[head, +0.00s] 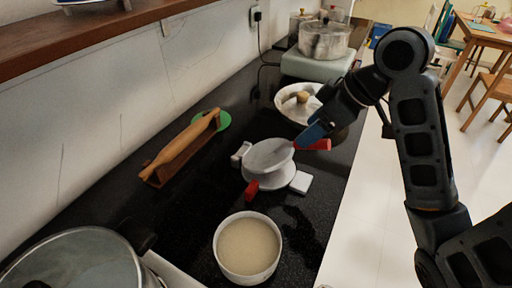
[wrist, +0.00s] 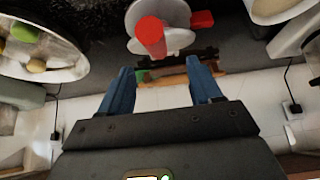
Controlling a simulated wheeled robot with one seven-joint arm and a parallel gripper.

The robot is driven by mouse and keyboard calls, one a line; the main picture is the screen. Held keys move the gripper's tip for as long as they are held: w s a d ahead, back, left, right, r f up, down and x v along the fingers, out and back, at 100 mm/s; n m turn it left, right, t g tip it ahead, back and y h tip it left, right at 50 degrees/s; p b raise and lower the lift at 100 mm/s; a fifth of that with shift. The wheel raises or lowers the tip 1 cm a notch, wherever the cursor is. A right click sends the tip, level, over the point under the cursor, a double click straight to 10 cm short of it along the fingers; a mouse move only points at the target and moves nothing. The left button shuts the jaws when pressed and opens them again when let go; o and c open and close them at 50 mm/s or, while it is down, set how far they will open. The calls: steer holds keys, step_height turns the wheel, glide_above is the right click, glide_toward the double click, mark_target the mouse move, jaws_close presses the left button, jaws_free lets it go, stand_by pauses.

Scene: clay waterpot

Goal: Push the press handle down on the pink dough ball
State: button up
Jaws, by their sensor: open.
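The press (head: 268,156) stands on the black counter; it has round grey-white plates, the upper one tilted up from the lower plate (head: 275,178). One red handle (head: 322,145) sticks out at its right, and another red piece (head: 252,188) shows at its front. In the wrist view the press (wrist: 172,40) is at the top, with a red handle (wrist: 151,36) pointing toward the camera. My gripper (wrist: 160,66) is open and empty, its blue fingers apart. In the head view my gripper (head: 303,141) is beside the upper plate and the right handle; contact cannot be told. No pink dough ball is visible.
A rolling pin on a rack (head: 183,146) lies left near the wall. A large pot (head: 75,262) is front left. The counter's right edge drops to floor.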

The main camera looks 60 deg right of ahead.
steer(key=shift+p+v, duration=3.45)
steer(key=shift+p, duration=0.8)
steer(key=shift+w, duration=0.1)
